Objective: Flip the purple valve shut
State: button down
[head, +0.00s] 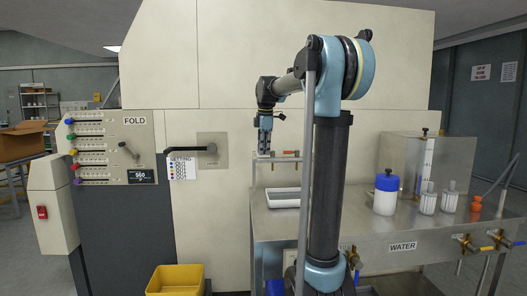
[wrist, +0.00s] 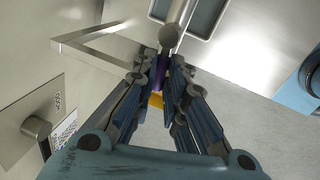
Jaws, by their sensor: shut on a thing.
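The purple valve (wrist: 161,76) shows in the wrist view as a small purple piece between my fingertips, by the round end of a metal pipe (wrist: 174,30). My gripper (wrist: 163,68) is shut on it, with a finger on each side. Most of the valve is hidden by the fingers, so its angle cannot be told. In the head view my gripper (head: 265,153) points down at the pipe (head: 284,157) above the left end of the steel bench. The purple valve cannot be made out there.
A white tray (head: 284,196) lies on the steel bench (head: 335,215) below the pipe. A black lever handle (head: 190,150) and the FOLD panel (head: 112,148) are on the wall at left. A blue-lidded jar (head: 385,195) stands at right. A yellow bin (head: 175,279) is on the floor.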

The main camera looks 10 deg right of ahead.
jog(key=shift+w+m, duration=0.3)
jog(key=shift+m, duration=0.4)
jog(key=c, duration=1.6)
grip_release()
jog(key=shift+c, duration=0.2)
notch_tip(320, 180, up, 12)
jog(key=s, duration=0.2)
jog(key=shift+s, duration=0.15)
jog(key=shift+f, duration=0.2)
